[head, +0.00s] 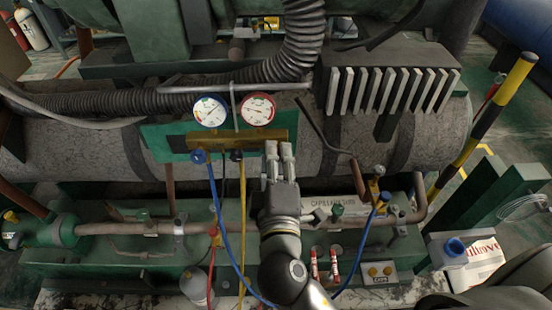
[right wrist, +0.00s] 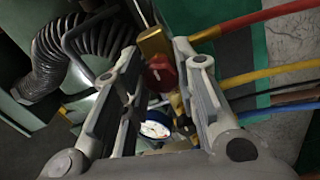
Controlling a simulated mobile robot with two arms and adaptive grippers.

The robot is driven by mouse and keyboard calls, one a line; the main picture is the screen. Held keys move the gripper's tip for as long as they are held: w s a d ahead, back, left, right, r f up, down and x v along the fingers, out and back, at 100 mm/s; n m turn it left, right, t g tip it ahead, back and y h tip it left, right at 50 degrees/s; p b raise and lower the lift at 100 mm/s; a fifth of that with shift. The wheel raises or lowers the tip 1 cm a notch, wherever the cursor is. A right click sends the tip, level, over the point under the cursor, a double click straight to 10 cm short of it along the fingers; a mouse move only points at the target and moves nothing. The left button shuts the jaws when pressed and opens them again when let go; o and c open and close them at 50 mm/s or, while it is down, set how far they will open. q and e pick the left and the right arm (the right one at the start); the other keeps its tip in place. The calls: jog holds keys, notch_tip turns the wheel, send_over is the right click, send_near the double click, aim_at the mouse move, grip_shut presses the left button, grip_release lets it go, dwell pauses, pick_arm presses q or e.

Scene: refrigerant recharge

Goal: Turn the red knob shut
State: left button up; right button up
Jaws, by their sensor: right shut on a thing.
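The brass gauge manifold (head: 232,141) sits on a green panel, with a blue-marked gauge (head: 210,111) and a red-marked gauge (head: 257,110) above it. A blue knob (head: 198,157) is at its left end. My right gripper (head: 279,152) is at the manifold's right end and hides the red knob in the head view. In the right wrist view, the red knob (right wrist: 163,74) shows between the two fingers, beside a brass fitting (right wrist: 153,43). The gripper is shut on the red knob. My left gripper is not in view.
A blue hose (head: 216,205) and a yellow hose (head: 242,200) hang below the manifold, left of my right arm. A ribbed duct (head: 140,103) runs behind. A yellow-black post (head: 487,122) stands at right. A white box (head: 483,263) lies at lower right.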

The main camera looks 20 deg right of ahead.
jog(key=o, duration=1)
